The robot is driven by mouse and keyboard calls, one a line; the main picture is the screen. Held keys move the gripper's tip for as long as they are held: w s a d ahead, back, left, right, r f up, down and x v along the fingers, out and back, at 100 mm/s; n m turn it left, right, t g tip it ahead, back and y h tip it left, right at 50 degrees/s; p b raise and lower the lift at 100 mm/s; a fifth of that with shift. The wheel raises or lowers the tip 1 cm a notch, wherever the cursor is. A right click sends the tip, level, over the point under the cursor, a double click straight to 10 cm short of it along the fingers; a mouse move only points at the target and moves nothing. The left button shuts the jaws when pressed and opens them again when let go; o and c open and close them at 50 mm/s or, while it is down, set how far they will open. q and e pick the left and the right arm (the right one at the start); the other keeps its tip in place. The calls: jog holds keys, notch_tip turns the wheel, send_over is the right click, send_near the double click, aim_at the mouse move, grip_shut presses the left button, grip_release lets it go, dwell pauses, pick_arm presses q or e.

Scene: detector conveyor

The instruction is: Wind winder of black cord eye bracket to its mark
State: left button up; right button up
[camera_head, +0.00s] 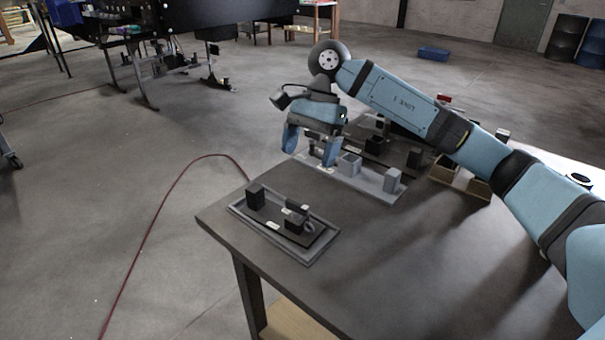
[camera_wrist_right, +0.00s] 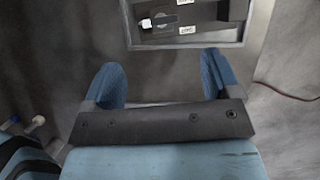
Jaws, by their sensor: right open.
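A black fixture plate (camera_head: 272,227) lies in a grey-rimmed tray (camera_head: 310,261) at the table's front left corner. It carries an upright black block (camera_head: 255,196) and a smaller black unit (camera_head: 294,225) with a round part and a light-topped piece. I cannot tell for certain which part is the winder, and its mark is too small to make out. My right gripper (camera_head: 310,146) is open and empty, pointing down beyond this tray. In the right wrist view, a tray (camera_wrist_right: 190,46) with a black plate, a pale-tipped piece and white labels lies beyond the open fingers (camera_wrist_right: 161,64).
A light grey fixture (camera_head: 365,180) stands behind the front tray, near my right gripper. More black fixtures (camera_head: 413,158) and a tan box (camera_head: 445,172) stand farther back under my right arm. The table's front middle is clear. A red hose (camera_head: 160,205) lies on the floor.

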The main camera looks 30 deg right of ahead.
jog(key=shift+v, duration=1.6)
